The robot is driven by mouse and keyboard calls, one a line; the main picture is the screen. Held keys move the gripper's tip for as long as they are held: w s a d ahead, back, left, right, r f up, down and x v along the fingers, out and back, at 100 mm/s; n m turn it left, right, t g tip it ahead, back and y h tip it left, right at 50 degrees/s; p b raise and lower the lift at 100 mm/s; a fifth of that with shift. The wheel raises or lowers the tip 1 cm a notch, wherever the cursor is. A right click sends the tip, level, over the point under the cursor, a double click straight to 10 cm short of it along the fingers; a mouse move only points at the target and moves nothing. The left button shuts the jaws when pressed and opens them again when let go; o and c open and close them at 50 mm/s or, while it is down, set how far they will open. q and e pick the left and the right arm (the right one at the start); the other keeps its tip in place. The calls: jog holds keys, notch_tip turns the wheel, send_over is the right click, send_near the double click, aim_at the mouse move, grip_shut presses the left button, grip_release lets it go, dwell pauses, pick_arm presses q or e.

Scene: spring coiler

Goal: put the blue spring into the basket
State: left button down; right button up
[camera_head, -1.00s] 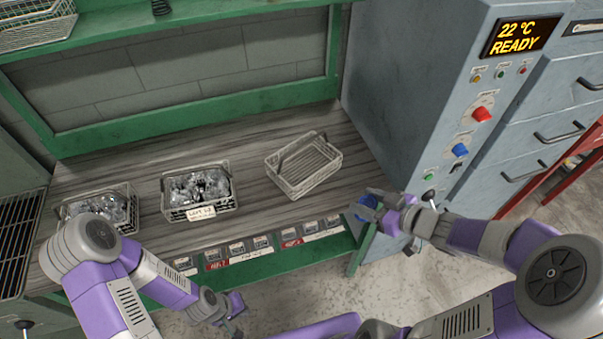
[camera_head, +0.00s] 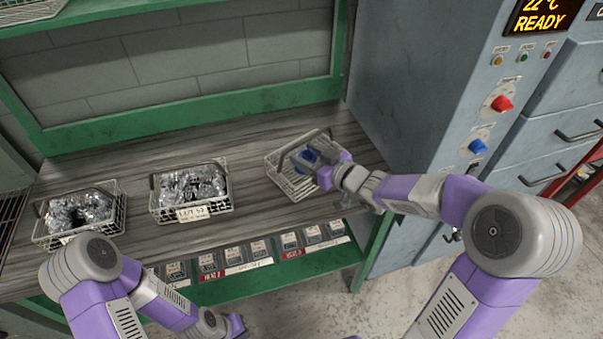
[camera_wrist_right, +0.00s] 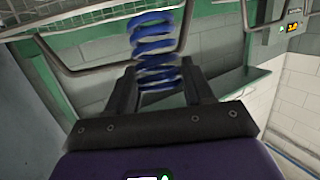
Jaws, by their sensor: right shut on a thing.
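The blue spring (camera_head: 305,158) is over the right-hand wire basket (camera_head: 277,178), which is otherwise empty. My right gripper (camera_head: 318,168) is shut on the spring. In the right wrist view the spring (camera_wrist_right: 154,45) stands between the two dark fingers of the right gripper (camera_wrist_right: 155,85) and sticks out past their tips. Whether the spring touches the basket floor I cannot tell. My left gripper (camera_head: 232,325) is low at the bottom edge of the head view, away from the table; its fingers are too small and cut off to read.
Two wire baskets with shiny metal parts, a middle one (camera_head: 192,213) and a left one (camera_head: 55,238), stand on the wooden bench (camera_head: 230,245). A grey machine cabinet (camera_head: 420,90) with a READY display rises at the right. Bare bench lies between the middle and right baskets.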

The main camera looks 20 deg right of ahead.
jog(key=f, duration=0.3)
jog(key=shift+w+b, duration=0.2)
jog(key=shift+b, duration=0.2)
jog(key=f, duration=0.1)
jog(key=f+b, duration=0.1)
jog(key=f, duration=0.1)
jog(key=shift+w+a+f+b, duration=0.1)
jog(key=shift+w+a+b, duration=0.2)
jog(key=shift+w, duration=0.05)
jog(key=r+g+p, duration=0.1)
jog(key=p, duration=0.1)
jog(key=w+r+g+h+p, duration=0.1)
jog(key=g+p, duration=0.1)
jog(key=shift+a+h, duration=0.2)
jog(key=shift+h, duration=0.1)
notch_tip(320, 180, down, 2)
jog(key=shift+f+b, duration=0.2)
jog(key=shift+b, duration=0.5)
